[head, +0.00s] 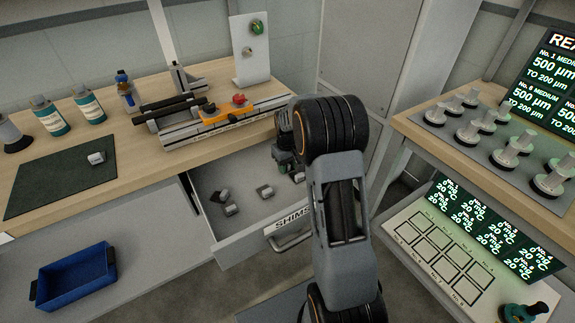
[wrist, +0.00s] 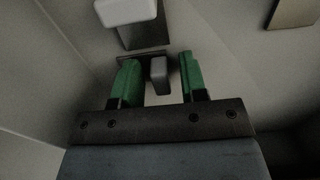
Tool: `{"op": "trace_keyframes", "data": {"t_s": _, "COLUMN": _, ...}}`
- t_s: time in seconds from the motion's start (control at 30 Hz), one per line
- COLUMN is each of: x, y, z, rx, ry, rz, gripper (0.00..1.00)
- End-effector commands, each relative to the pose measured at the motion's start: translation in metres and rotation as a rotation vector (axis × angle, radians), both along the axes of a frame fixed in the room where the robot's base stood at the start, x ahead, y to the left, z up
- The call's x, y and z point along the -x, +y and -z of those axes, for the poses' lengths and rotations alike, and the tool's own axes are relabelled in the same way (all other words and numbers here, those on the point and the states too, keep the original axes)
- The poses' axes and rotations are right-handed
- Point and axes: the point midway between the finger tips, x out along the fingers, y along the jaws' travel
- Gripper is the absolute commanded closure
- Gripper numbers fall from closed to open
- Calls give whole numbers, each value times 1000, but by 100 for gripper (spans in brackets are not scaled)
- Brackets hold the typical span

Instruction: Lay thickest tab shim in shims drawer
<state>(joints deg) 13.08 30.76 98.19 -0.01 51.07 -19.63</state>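The open drawer (head: 238,243) is labelled SHIMS. Several shims with pale block tabs lie on its floor, including one shim (head: 265,191) near the middle and one shim (head: 231,209) near the front left. My gripper (head: 287,162) is low in the drawer's right part, partly hidden by my arm. In the wrist view my gripper (wrist: 157,62) has its green fingers apart. A grey-tabbed shim (wrist: 160,75) stands between them, with a gap on each side. Another shim (wrist: 126,14) lies just beyond. One shim (head: 97,157) sits on the dark mat. I cannot compare thicknesses.
The dark green mat (head: 50,188) lies on the wooden bench, with bottles behind it. A blue bin (head: 75,277) is at lower left. A weight table (head: 470,140) stands right.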

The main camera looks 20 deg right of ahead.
Motion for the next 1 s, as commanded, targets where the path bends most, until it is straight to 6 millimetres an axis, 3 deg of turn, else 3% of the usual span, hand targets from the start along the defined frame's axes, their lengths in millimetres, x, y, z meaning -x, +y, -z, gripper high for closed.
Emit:
{"op": "trace_keyframes", "data": {"t_s": 0.37, "x": -1, "y": 0, "z": -9, "rx": 1, "ry": -3, "rz": 0, "gripper": 58}}
{"op": "trace_keyframes", "data": {"t_s": 0.8, "x": -1, "y": 0, "z": -88, "rx": 1, "ry": -4, "rz": 0, "gripper": 58}}
{"op": "trace_keyframes", "data": {"t_s": 1.0, "x": -1, "y": 0, "z": -113, "rx": 1, "ry": -2, "rz": 0, "gripper": 58}}
